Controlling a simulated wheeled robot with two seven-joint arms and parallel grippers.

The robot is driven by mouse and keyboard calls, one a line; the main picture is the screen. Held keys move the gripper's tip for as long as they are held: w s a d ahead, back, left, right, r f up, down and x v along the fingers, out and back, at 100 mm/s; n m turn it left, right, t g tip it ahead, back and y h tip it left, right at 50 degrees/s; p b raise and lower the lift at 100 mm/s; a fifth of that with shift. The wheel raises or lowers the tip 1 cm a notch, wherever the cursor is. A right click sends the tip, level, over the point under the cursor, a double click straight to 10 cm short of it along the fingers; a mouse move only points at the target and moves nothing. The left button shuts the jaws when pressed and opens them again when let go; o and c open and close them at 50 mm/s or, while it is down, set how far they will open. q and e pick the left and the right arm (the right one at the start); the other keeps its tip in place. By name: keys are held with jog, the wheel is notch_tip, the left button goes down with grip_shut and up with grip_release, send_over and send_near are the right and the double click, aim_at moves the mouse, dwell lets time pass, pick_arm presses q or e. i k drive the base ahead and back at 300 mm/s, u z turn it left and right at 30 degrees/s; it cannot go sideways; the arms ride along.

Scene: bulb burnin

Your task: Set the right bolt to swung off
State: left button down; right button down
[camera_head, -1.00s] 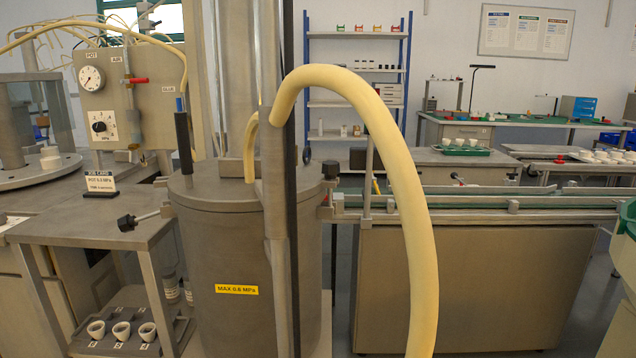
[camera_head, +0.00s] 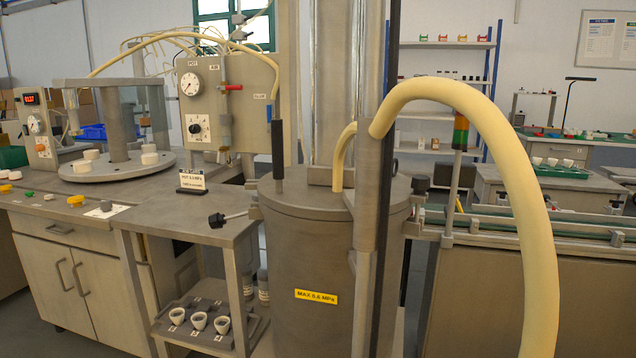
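The grey pressure pot (camera_head: 290,265) with its flat lid (camera_head: 300,198) stands in the middle of the view. The right bolt (camera_head: 421,184) shows as a black knob at the right edge of the lid. It looks upright at the rim, and its lower part meets a bracket there. The left bolt (camera_head: 218,220) has a black knob and points outward to the left, away from the lid. Neither of my grippers is in view.
A steel side table (camera_head: 180,228) with a job card (camera_head: 193,180) stands left of the pot. A gauge panel (camera_head: 215,105) is behind it. A tray (camera_head: 205,335) of small cups sits on the lower shelf. A conveyor (camera_head: 540,222) runs to the right.

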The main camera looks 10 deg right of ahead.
aim_at(420, 183)
jog(key=u, duration=0.35)
jog(key=k, duration=1)
jog(key=z, duration=0.3)
